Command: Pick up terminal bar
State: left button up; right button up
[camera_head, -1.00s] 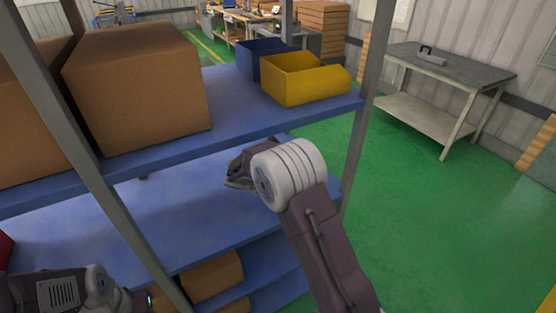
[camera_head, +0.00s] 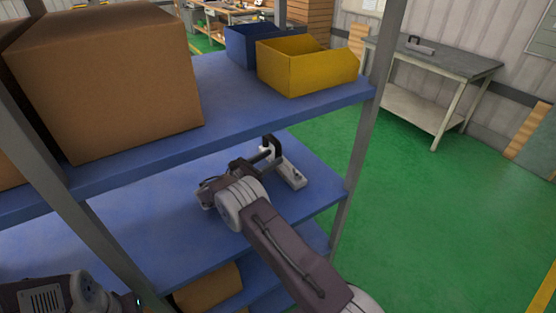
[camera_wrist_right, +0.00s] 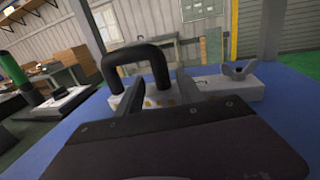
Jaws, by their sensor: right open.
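The terminal bar (camera_head: 292,174) is a pale grey bar with a black arched handle, lying on the blue middle shelf near its right end. In the right wrist view the bar (camera_wrist_right: 215,88) has its handle (camera_wrist_right: 133,52) on the left and a grey wing nut on the right. My right gripper (camera_head: 262,163) is open beside the bar. In the right wrist view its fingers (camera_wrist_right: 158,93) reach toward the handle end, and the handle stands just beyond or between them; contact cannot be told. My left arm shows at the lower left, but its gripper jaws are not visible.
The upper shelf (camera_head: 225,112) overhangs, with cardboard boxes (camera_head: 110,85), a yellow bin (camera_head: 305,70) and a blue bin. Grey rack posts (camera_head: 360,140) stand close by. A grey workbench (camera_head: 440,62) behind holds a similar handled piece (camera_head: 420,47). A green-handled item (camera_wrist_right: 15,72) is at left.

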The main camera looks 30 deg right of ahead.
jog(key=shift+s+d+r, duration=0.1)
jog(key=shift+d, duration=0.25)
jog(key=x, duration=0.6)
grip_shut()
